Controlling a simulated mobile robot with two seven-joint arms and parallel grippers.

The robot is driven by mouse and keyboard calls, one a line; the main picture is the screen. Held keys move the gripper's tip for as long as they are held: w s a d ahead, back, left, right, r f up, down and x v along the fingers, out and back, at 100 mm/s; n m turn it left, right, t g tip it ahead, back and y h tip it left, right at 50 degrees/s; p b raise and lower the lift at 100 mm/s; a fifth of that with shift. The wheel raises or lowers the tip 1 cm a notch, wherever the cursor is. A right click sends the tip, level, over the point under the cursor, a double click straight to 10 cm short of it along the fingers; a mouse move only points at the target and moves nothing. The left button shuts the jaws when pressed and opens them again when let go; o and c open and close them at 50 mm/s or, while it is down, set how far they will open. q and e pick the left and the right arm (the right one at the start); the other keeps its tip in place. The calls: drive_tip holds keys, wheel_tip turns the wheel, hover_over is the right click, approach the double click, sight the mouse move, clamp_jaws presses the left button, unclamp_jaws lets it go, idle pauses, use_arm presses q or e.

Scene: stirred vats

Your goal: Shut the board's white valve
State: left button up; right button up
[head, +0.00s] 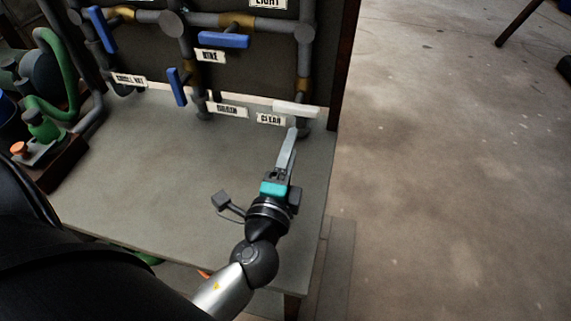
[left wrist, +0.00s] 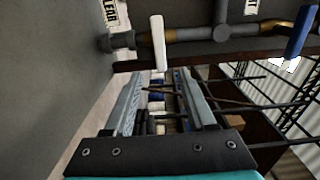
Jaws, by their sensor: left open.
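The white valve handle (head: 296,108) is a short white lever on the lower right pipe of the board, lying crosswise to that pipe just above the table. A sign reading CLEAR (head: 271,119) is beside it. In the left wrist view the white handle (left wrist: 157,42) points down toward my fingers. My left gripper (head: 292,133) is open and empty, its fingers reaching up toward the handle. In the left wrist view the handle's free end lies just beyond the gap between my fingertips (left wrist: 160,76); I cannot tell whether they touch. My right gripper is not in view.
Blue valve handles (head: 223,40) sit on the other pipes of the board, one upper left (head: 102,30) and one lower (head: 177,87). A green pump-like device (head: 42,127) stands on the table's left. The grey tabletop (head: 150,180) is mostly clear. Open floor lies to the right.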

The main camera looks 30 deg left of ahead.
use_arm(q)
drive_tip(key=shift+b+v, duration=0.35)
drive_tip(key=shift+v, duration=1.3)
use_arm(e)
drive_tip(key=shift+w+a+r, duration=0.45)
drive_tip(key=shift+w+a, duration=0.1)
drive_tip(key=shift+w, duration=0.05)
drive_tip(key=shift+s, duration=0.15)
